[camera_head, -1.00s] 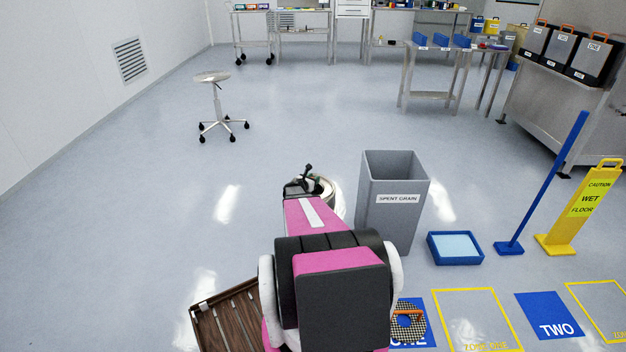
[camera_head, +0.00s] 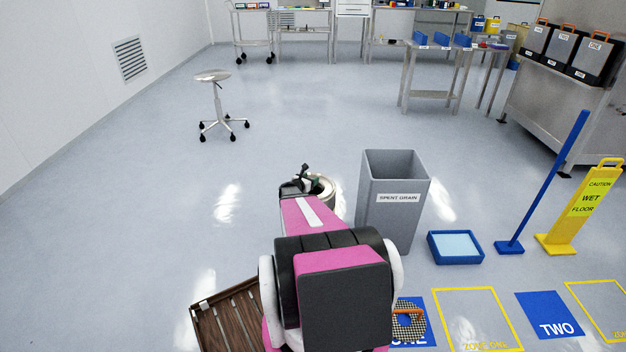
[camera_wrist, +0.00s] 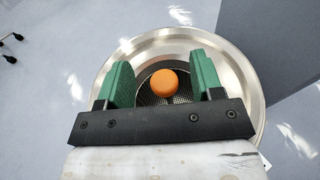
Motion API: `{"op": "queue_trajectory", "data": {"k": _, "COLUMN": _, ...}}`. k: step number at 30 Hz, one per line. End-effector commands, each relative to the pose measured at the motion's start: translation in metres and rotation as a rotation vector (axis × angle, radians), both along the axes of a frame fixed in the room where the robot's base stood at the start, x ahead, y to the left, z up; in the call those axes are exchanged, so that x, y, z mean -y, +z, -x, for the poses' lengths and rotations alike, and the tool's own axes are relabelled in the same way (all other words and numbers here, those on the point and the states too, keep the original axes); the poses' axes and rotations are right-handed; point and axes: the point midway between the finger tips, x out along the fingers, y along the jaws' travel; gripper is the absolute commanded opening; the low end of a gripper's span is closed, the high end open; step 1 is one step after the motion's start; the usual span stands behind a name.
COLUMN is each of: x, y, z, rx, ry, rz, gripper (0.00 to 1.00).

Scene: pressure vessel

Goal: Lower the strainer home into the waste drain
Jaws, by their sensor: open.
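The strainer (camera_wrist: 179,99) shows in the wrist view as a dark mesh disc with an orange knob (camera_wrist: 163,82). It lies in the middle of the waste drain (camera_wrist: 240,70), a wide round metal basin. Whether it is fully seated is hard to tell. My gripper (camera_wrist: 163,76) is open, its green fingers on either side of the knob with gaps between. In the head view my gripper (camera_head: 298,181) is over the left side of the drain (camera_head: 326,187), and my arm hides part of it; the strainer there is hidden.
A grey spent grain bin (camera_head: 390,215) stands just right of the drain. A blue tray (camera_head: 455,247) and yellow wet floor sign (camera_head: 580,210) are further right. A mesh disc with an orange handle (camera_head: 408,322) lies on blue mat ONE.

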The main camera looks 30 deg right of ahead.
Motion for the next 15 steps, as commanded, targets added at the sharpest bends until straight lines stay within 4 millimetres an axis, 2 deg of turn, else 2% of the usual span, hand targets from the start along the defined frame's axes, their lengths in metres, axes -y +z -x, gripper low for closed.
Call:
{"op": "queue_trajectory", "data": {"k": 1, "x": -0.013, "y": 0.004, "z": 0.008, "rx": 0.000, "ry": 0.002, "rz": -0.001, "gripper": 0.60}}
{"op": "queue_trajectory", "data": {"k": 6, "x": -0.043, "y": 0.011, "z": 0.022, "rx": -0.001, "ry": 0.002, "rz": -0.001, "gripper": 0.60}}
{"op": "queue_trajectory", "data": {"k": 12, "x": -0.068, "y": 0.016, "z": 0.033, "rx": 0.000, "ry": 0.001, "rz": -0.001, "gripper": 0.60}}
{"op": "queue_trajectory", "data": {"k": 15, "x": -0.075, "y": 0.017, "z": 0.036, "rx": 0.000, "ry": 0.000, "rz": -0.001, "gripper": 0.60}}
